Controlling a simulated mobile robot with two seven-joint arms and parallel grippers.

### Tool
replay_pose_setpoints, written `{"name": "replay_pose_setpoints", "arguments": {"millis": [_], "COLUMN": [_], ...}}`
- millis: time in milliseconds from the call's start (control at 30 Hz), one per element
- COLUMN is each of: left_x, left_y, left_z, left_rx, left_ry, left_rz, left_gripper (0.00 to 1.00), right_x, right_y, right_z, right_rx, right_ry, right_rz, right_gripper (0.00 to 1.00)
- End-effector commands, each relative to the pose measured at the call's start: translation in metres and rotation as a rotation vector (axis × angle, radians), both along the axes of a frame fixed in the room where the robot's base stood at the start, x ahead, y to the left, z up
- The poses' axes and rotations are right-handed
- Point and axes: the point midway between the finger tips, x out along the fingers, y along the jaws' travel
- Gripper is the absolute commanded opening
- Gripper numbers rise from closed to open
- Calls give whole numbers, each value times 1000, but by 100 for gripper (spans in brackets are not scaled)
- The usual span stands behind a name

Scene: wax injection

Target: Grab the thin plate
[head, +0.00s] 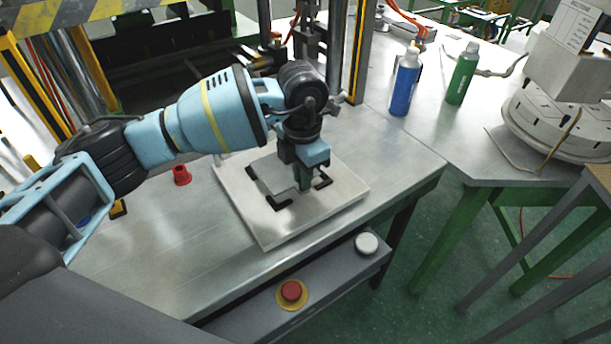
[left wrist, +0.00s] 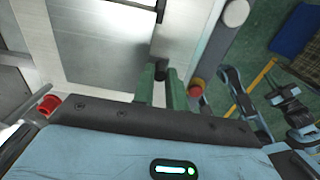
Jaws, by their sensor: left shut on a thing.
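The thin plate (head: 337,201) is a square, pale metallic plate with black handle-like brackets on top. It appears to lie flat on the metal table in the head view. It also shows in the left wrist view (left wrist: 105,45) as a grey panel with a pale border. My left gripper (head: 305,184) points down over the middle of the plate, among the brackets. In the left wrist view its green fingers (left wrist: 160,83) reach a dark bracket part. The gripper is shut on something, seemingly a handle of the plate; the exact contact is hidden.
A red cap-like object (head: 181,175) stands left of the plate. A red button (head: 291,291) and a white button (head: 367,243) sit on the front ledge. Blue (head: 405,82) and green (head: 462,74) bottles stand at the back right. The machine's frame stands behind the plate.

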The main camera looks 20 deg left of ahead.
Motion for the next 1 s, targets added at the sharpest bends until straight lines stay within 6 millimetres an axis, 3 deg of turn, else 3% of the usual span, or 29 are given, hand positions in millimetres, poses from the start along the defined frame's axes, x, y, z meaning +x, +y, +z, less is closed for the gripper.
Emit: {"name": "replay_pose_setpoints", "arguments": {"millis": [400, 600, 800, 1000], "left_x": [-85, -118, -137, -144], "left_y": [15, 20, 23, 24], "left_z": [9, 12, 14, 14], "left_rx": [0, 0, 0, 0], "left_ry": [-4, -3, -2, -2], "left_rz": [0, -1, 2, 2], "left_gripper": [0, 0, 0, 0], "right_x": [5, 5, 4, 3], "right_y": [0, 0, 0, -1], "right_z": [6, 5, 3, 2], "right_rx": [1, 0, -1, -3], "right_ry": [-14, -13, -8, -8], "right_rz": [-1, 0, 0, 3], "right_gripper": [0, 0, 0, 0]}}
